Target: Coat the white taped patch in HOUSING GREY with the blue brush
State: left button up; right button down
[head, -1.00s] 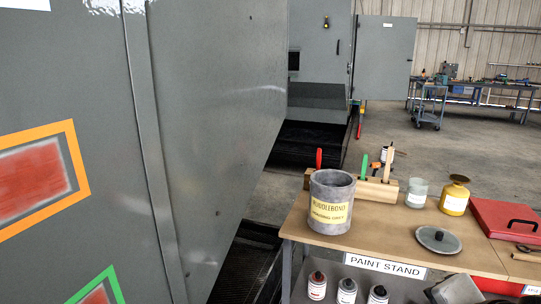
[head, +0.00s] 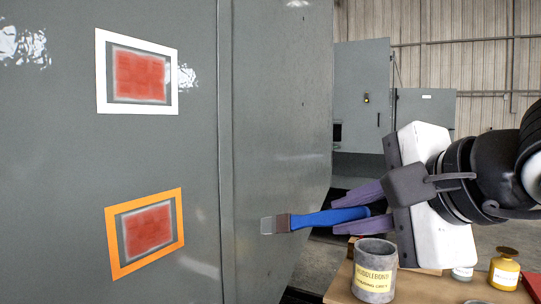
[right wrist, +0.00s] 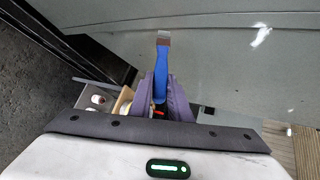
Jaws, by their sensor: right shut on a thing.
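The white taped patch (head: 140,75) is on the upper left of the grey cabinet wall in the head view. It is red inside the white tape, with a grey margin around the red. My right gripper (head: 335,215) is shut on the handle of the blue brush (head: 335,217), right of and below the patch and apart from it. The brush lies nearly level, its greyish bristles pointing left. It also shows in the right wrist view (right wrist: 161,68). The grey pot with a yellow label (head: 374,275) stands below the gripper. My left gripper is out of view.
An orange-taped red patch (head: 147,235) sits below the white one. A raised vertical seam (head: 226,150) runs down the wall between the patches and the brush. A glass jar (head: 462,272) and a yellow tin (head: 504,272) stand on the paint stand (head: 340,288).

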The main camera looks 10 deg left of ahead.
jog(key=s+a+r+n+y+p, duration=0.1)
jog(key=s+a+r+y, duration=0.3)
jog(key=r, duration=0.5)
jog(key=s+a+r+y, duration=0.2)
jog(key=s+a+r, duration=0.35)
jog(key=r, duration=0.35)
jog(key=shift+g, duration=0.4)
jog(key=shift+w+a+f+p, duration=0.1)
jog(key=shift+w+a+p, duration=0.2)
jog(key=shift+a, duration=0.6)
jog(key=shift+w+a+f+p, duration=0.1)
jog(key=shift+a+p, duration=0.3)
jog(key=shift+a, duration=0.5)
jog(key=shift+w+a+f+p, duration=0.1)
jog(key=shift+w+a+p, duration=0.2)
jog(key=shift+a, duration=0.6)
jog(key=shift+a+r, duration=0.1)
jog(key=shift+w+a, duration=0.3)
jog(key=shift+a, duration=0.65)
